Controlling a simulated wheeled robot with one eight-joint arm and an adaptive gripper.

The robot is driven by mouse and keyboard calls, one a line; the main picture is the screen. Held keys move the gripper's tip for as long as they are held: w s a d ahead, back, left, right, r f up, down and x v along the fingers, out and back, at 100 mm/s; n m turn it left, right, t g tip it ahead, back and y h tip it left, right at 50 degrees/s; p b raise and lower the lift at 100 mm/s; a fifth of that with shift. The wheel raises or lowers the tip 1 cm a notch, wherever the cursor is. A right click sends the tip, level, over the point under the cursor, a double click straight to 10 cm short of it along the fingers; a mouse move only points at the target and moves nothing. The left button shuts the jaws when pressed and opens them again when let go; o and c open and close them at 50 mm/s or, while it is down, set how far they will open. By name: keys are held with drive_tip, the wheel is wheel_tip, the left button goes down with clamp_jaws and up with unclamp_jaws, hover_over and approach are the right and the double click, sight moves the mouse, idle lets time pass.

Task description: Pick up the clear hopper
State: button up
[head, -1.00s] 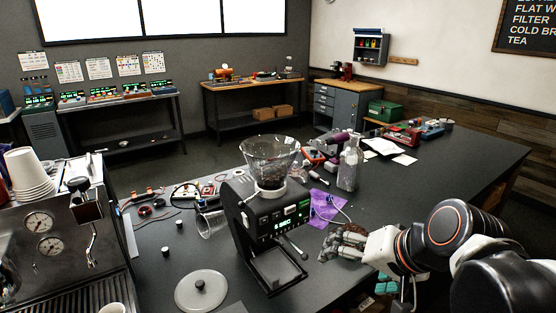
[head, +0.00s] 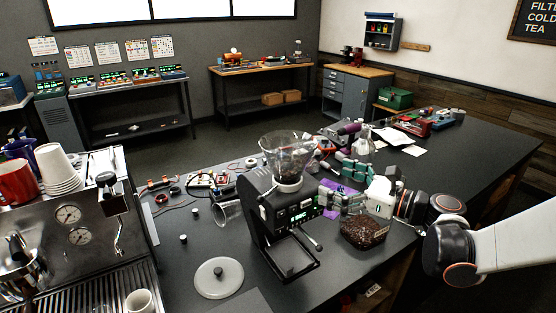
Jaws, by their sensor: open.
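The clear hopper (head: 286,158) is a see-through funnel with some dark beans inside. It sits upright on a white collar on top of the black grinder (head: 283,225). My gripper (head: 332,181) is to the right of the hopper, with its teal-padded fingers spread and pointing left towards it. The gap between the fingers looks empty. The fingers appear apart from the hopper, though the exact depth distance is hard to judge.
A clear container of beans (head: 364,231) stands below my gripper. A bottle (head: 364,139) stands behind the gripper. A round lid (head: 219,278) lies in front of the grinder and a clear cup (head: 226,213) lies left of it. An espresso machine (head: 75,235) fills the left.

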sight(288, 165)
drive_tip(key=shift+m, duration=0.4)
drive_tip(key=x, duration=0.8)
drive_tip(key=shift+w+a+b, duration=0.25)
drive_tip(key=shift+a+b, duration=0.05)
drive_tip(key=x, duration=0.5)
drive_tip(key=shift+a+f+b, duration=0.1)
drive_tip(key=shift+f+b, duration=0.05)
drive_tip(key=shift+b, duration=0.25)
drive_tip(key=c, duration=1)
